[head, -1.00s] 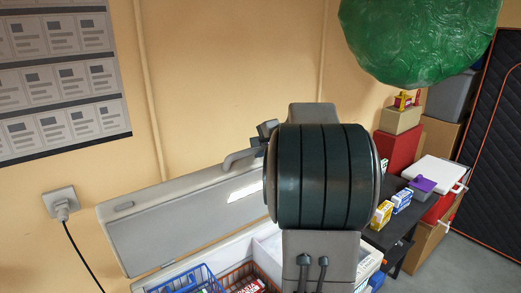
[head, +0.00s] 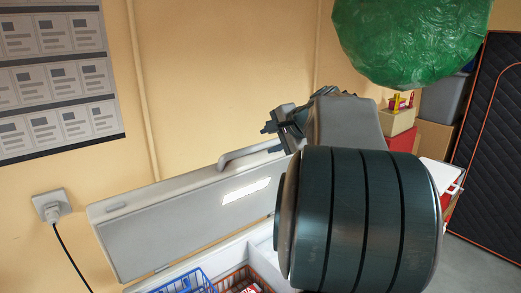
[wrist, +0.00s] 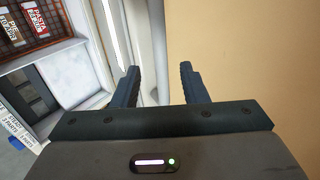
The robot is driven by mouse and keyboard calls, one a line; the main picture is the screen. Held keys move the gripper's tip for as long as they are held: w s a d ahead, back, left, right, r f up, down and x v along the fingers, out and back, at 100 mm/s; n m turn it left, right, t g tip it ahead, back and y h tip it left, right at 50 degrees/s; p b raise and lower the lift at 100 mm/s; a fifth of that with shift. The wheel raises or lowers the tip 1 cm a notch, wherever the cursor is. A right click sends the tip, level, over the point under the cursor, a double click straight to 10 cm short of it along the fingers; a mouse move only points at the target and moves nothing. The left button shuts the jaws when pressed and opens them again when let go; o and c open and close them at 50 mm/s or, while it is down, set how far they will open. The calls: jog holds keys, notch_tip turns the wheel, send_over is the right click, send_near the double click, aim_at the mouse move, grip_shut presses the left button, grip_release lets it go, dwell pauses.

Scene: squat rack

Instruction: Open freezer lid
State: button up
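The freezer lid (head: 185,222) is a pale grey panel standing raised and tilted near the wall, its inner face with a bright light strip showing in the head view. A grey bar handle (head: 248,153) sits along its upper edge. The freezer (head: 262,255) below is open, and its front is mostly hidden by my arm. My gripper (head: 284,122) is above and right of the handle, apart from it. In the wrist view my gripper (wrist: 158,88) has two dark fingers spread, with a pale strip of lid or handle edge and wall behind the gap; nothing is clearly held.
A blue basket (head: 183,283) and a red basket (head: 238,280) with packets are inside the freezer. A tan wall (head: 220,70) stands close behind the lid. A green round object (head: 412,40) hangs at upper right. A wall outlet (head: 51,206) with a cord is at left.

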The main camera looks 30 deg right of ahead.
jog(key=v, duration=0.4)
jog(key=shift+a, duration=0.15)
dwell(0.4)
jog(key=s+a+f+n+g, duration=0.2)
jog(key=a+f+n, duration=0.15)
jog(key=a, duration=0.25)
jog(key=s+a+f+n+g+y, duration=0.1)
jog(key=s+a+f+n, duration=0.1)
jog(key=s+a+f, duration=0.3)
jog(key=a+f+n+g, duration=0.2)
jog(key=a+f+n, duration=0.1)
jog(key=a, duration=0.4)
jog(key=s+a+f+n+g+h, duration=0.2)
jog(key=s+a+f+n, duration=0.5)
jog(key=s+f, duration=0.3)
jog(key=shift+s+f+n+b, duration=0.25)
jog(key=shift+s+n+b, duration=0.1)
jog(key=shift+s+n, duration=0.45)
